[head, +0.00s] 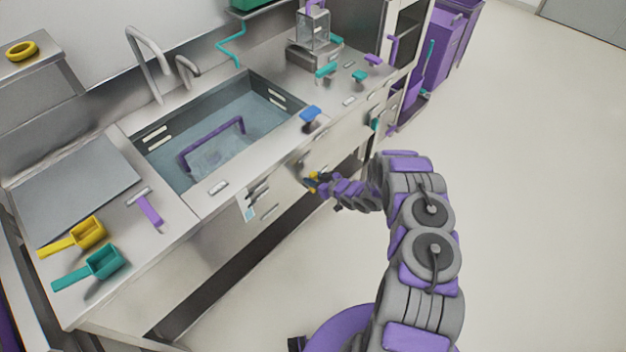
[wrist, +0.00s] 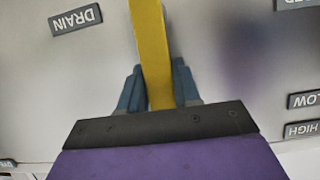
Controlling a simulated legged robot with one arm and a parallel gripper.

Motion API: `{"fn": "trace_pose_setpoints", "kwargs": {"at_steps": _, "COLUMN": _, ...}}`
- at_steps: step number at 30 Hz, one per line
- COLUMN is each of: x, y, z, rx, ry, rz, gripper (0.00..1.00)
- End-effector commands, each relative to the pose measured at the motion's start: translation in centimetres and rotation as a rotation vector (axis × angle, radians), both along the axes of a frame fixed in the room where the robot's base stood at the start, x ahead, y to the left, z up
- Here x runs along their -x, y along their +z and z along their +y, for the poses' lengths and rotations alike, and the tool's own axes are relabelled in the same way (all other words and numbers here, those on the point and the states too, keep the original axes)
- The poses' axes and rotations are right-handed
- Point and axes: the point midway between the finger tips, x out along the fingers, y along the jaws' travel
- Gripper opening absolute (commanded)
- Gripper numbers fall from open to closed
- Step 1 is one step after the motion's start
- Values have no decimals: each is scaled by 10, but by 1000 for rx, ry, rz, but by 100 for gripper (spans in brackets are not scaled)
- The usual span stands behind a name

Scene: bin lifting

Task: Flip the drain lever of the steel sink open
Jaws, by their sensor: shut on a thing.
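The steel sink (head: 205,197) is set in the counter and holds water with a purple-handled basket in it. The yellow lever (wrist: 151,45) fills the middle of the wrist view, against the pale front panel. A DRAIN label (wrist: 75,20), upside down in this view, is beside it. My gripper (wrist: 158,88) has its two blue-grey fingers on either side of the lever, shut on it. In the head view my gripper (head: 314,182) is at the cabinet front below the sink's right front corner. The lever's far end is cut off in the wrist view.
Other labels, LOW (wrist: 305,100) and HIGH (wrist: 302,130), are on the panel at right. Yellow (head: 88,232) and teal (head: 104,262) scoops and a purple-handled scraper (head: 150,208) lie on the counter at left. The floor at right is clear.

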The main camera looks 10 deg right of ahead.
Motion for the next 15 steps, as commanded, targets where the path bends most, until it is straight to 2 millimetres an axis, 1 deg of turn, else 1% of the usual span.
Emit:
{"fn": "trace_pose_setpoints", "kwargs": {"at_steps": 8, "x": 0, "y": -1, "z": -1, "rx": 0, "ry": -4, "rz": 3, "gripper": 0}}
{"fn": "trace_pose_setpoints", "kwargs": {"at_steps": 9, "x": 0, "y": -1, "z": -1, "rx": 0, "ry": -5, "rz": 2, "gripper": 33}}
{"fn": "trace_pose_setpoints", "kwargs": {"at_steps": 15, "x": 0, "y": 1, "z": -1, "rx": 0, "ry": -3, "rz": 0, "gripper": 52}}
